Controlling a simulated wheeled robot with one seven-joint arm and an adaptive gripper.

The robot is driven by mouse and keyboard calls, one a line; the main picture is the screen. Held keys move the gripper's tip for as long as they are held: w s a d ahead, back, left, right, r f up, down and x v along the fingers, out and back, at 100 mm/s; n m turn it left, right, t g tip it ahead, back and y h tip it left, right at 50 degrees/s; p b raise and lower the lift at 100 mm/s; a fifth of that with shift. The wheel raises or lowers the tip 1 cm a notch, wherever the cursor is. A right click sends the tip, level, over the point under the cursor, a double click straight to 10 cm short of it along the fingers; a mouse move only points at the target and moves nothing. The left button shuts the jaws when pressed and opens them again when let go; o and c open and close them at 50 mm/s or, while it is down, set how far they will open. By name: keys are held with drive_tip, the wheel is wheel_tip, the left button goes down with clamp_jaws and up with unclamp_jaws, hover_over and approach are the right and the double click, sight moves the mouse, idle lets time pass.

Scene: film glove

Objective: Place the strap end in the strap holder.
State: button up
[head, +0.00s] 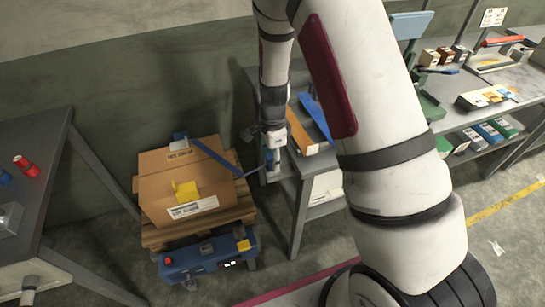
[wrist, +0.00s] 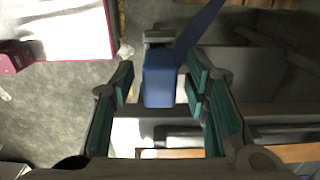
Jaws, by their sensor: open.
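A blue strap (head: 212,157) runs over the cardboard box (head: 160,207) and across the gap on its right toward my gripper (head: 270,150). In the wrist view, the strap (wrist: 198,32) comes in from the top to a blue block-like strap end (wrist: 159,78). My gripper (wrist: 160,90) is open, with teal-padded fingers on both sides of the strap end and visible gaps beside it. A grey piece (wrist: 158,37), perhaps the strap holder, shows right behind the strap end. I cannot tell whether the end is seated in it.
The box sits on a wooden pallet (head: 153,237) above a blue cart unit (head: 207,257). A grey side table (head: 302,164) with orange and blue pieces stands beside my gripper. A dark table (head: 52,225) is at left, and a workbench (head: 500,78) at right.

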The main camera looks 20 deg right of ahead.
wheel_tip(320, 180, up, 12)
drive_tip(key=b, duration=0.1)
wheel_tip(320, 180, up, 10)
drive_tip(key=n+t, duration=0.1)
drive_tip(key=n, duration=0.3)
hover_over(272, 155)
drive_tip(key=s, duration=0.4)
drive_tip(key=s+r+n+t, duration=0.2)
drive_tip(key=s+r+n, duration=0.4)
drive_tip(key=s, duration=0.3)
drive_tip(key=s+r+n+t, duration=0.2)
drive_tip(key=s+r+n, duration=0.4)
drive_tip(key=s+n, duration=0.2)
drive_tip(key=shift+s+r+t, duration=0.25)
drive_tip(key=shift+s+t, duration=0.05)
drive_tip(key=shift+s, duration=0.5)
